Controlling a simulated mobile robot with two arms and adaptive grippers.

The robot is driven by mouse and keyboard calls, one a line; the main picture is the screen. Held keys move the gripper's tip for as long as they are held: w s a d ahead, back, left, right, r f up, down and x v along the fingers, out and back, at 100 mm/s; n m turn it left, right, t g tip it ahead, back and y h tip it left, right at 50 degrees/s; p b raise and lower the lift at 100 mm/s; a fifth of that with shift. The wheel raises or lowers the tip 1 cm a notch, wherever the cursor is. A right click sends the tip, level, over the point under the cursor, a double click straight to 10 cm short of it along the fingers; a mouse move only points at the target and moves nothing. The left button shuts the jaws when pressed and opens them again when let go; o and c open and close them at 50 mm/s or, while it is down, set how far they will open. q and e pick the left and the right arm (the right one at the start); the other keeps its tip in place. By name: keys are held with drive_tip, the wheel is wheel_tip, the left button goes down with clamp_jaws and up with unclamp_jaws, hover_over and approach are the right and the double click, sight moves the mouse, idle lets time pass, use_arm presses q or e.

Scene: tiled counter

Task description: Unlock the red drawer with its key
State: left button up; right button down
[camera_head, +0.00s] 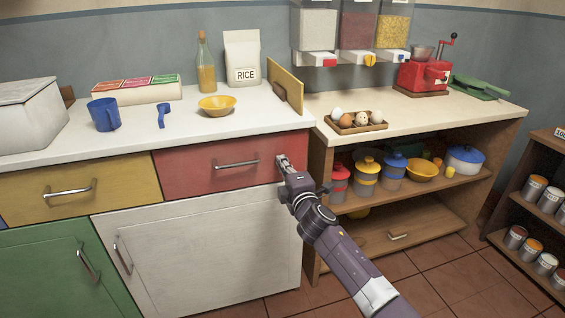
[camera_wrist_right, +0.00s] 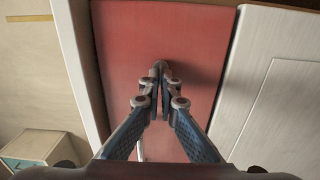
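The red drawer (camera_head: 200,170) is shut, under the counter top, with a metal bar handle (camera_head: 236,164) across its middle. Its red front also fills the middle of the right wrist view (camera_wrist_right: 125,60). My right gripper (camera_head: 283,162) is at the right end of this front. In the right wrist view its fingers (camera_wrist_right: 160,98) are drawn close together on a small grey piece, apparently the key (camera_wrist_right: 160,68), whose end meets the red front. The fingers hide most of the key and the lock, so I cannot tell how deep it sits. My left gripper is out of view.
A yellow drawer (camera_head: 95,187) and a white door (camera_head: 205,250) border the red drawer. A blue mug (camera_head: 103,114), a small blue item (camera_head: 162,115) and a yellow bowl (camera_head: 217,106) stand on the counter. An open wooden shelf unit (camera_head: 400,207) is to the right.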

idle(0.3)
drive_tip(key=c, duration=2.6)
unclamp_jaws()
drive_tip(key=o, duration=0.4)
drive_tip(key=shift+c, duration=0.2)
drive_tip(key=shift+s, duration=0.1)
drive_tip(key=v, duration=1.1)
drive_tip(key=shift+s, duration=0.35)
drive_tip(key=shift+d+f, duration=0.1)
drive_tip(key=shift+d, duration=0.05)
